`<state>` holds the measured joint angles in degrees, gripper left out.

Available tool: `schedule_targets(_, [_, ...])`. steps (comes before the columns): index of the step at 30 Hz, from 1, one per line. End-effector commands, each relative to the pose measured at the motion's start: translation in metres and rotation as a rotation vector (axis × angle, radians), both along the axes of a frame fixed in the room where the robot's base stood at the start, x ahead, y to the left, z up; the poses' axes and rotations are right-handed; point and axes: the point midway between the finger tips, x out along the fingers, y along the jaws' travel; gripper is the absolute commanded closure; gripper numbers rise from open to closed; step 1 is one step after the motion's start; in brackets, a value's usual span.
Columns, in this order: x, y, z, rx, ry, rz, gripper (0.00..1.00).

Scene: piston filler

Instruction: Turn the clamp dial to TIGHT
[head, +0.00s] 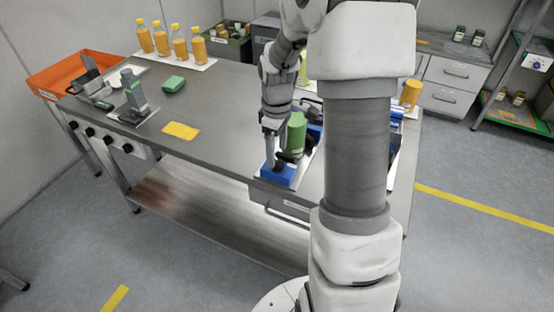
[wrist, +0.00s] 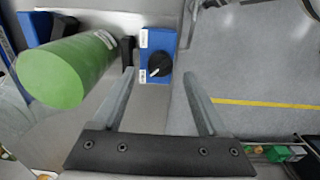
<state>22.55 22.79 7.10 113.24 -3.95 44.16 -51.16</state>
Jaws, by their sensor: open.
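The clamp dial (wrist: 160,64) is a round black knob with a pale pointer line on a blue block (wrist: 156,42). White labels sit at the block's upper and lower left; I cannot read them. In the head view the blue block (head: 279,174) sits at the table's front edge. My gripper (head: 272,140) is above it, pointing down, and hides the dial there. In the wrist view my gripper's fingers (wrist: 165,84) are apart and empty, one on each side of the dial in the picture, with no visible contact.
A green cylinder (wrist: 68,72) stands close to the left of the block and left finger in the wrist view; it also shows in the head view (head: 296,132). A yellow pad (head: 181,131) and green block (head: 174,84) lie on the steel table (head: 226,100).

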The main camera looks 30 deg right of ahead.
Motion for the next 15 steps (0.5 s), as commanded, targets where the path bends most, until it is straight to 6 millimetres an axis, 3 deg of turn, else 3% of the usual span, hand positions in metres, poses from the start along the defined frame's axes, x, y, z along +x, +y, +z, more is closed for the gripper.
schedule_targets(6, [0.0, 0.0, -0.025, 0.001, 0.002, -0.001, 0.24])
schedule_targets(15, [0.0, 0.0, -0.037, 0.0, 0.0, -0.001, 0.24])
